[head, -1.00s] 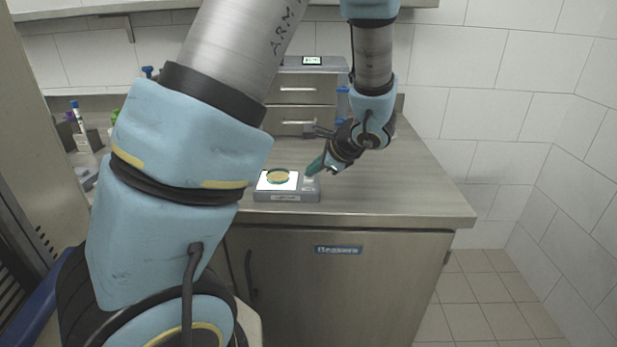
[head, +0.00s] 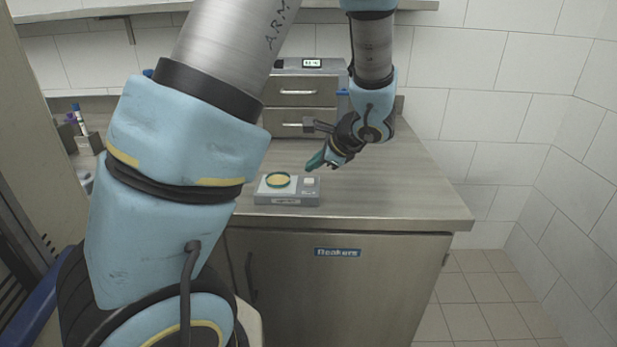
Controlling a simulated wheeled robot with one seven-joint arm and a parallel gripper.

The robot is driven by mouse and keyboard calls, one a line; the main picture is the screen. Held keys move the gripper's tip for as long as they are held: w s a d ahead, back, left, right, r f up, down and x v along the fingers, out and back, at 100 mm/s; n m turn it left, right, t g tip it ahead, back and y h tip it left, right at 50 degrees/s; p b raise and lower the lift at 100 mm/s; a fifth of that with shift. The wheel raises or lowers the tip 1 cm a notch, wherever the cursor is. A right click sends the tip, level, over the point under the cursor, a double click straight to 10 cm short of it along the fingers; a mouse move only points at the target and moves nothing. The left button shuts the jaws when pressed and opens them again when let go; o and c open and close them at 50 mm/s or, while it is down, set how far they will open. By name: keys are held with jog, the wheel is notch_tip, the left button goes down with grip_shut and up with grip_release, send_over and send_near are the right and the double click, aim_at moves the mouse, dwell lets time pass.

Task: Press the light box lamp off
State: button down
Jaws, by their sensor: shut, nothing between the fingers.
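The light box (head: 287,200) is a small grey box on the counter, with its label facing me. Its top panel (head: 265,188) is dull and unlit. A round dish with yellow content (head: 278,180) rests on the panel. A small pale button (head: 309,181) is at the right of the box top. My gripper (head: 314,165) has teal fingertips, is shut and empty, and is just above and behind the button, apart from it. Nothing of the button appears hidden.
A drawer unit (head: 300,92) with a small display stands behind the box. A rack with tubes (head: 82,125) is at the left. The counter (head: 410,195) is clear to the right of the box. My own arm covers the counter's left part.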

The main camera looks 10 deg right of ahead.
aim_at(313, 182)
notch_tip(313, 182, up, 5)
jog(key=p, duration=0.3)
jog(key=s+a+n+g+h, duration=0.5)
jog(key=s+a+n, duration=0.8)
jog(key=a+n, duration=0.4)
jog(key=shift+a+n+g, duration=0.15)
jog(key=shift+n+g, duration=0.45)
jog(key=shift+n, duration=0.7)
